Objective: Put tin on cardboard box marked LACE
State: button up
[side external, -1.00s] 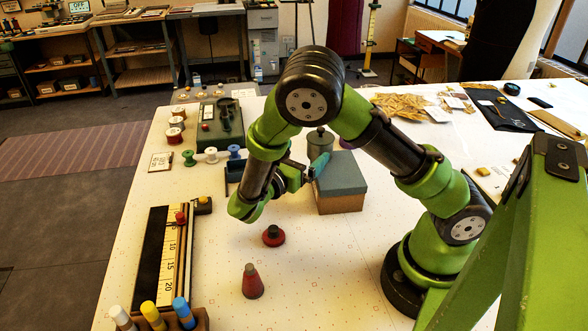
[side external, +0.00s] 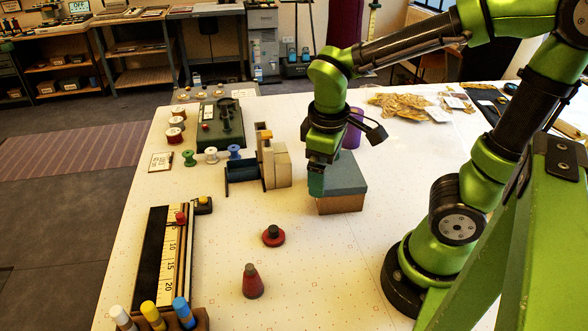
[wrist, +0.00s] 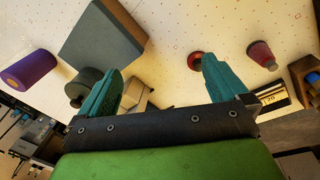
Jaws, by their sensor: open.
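The cardboard box (side external: 340,203) has a blue-grey lid and a tan lower part; no LACE marking is readable on it. It also shows in the wrist view (wrist: 103,40). A grey round tin (wrist: 90,78) with a dark knob stands close to one side of the box in the wrist view. In the side view the tin is hidden behind my arm. My gripper (wrist: 163,66) is open with nothing between its teal fingers, and the tin lies just outside the left finger. In the side view my gripper (side external: 317,185) points down at the box's left edge.
A purple cylinder (side external: 354,130) stands behind the box. A beige machine-like object (side external: 277,165) is to its left. A red-based knob (side external: 273,236) and a red cone (side external: 252,282) stand in front. The white table right of these is clear.

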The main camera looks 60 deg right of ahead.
jog(key=a+r+m+t+y, duration=0.3)
jog(key=r+m+t, duration=0.3)
jog(key=r, duration=0.1)
jog(key=shift+s+a+r+t, duration=0.25)
jog(key=shift+a+r+t, duration=0.05)
jog(key=shift+r, duration=0.05)
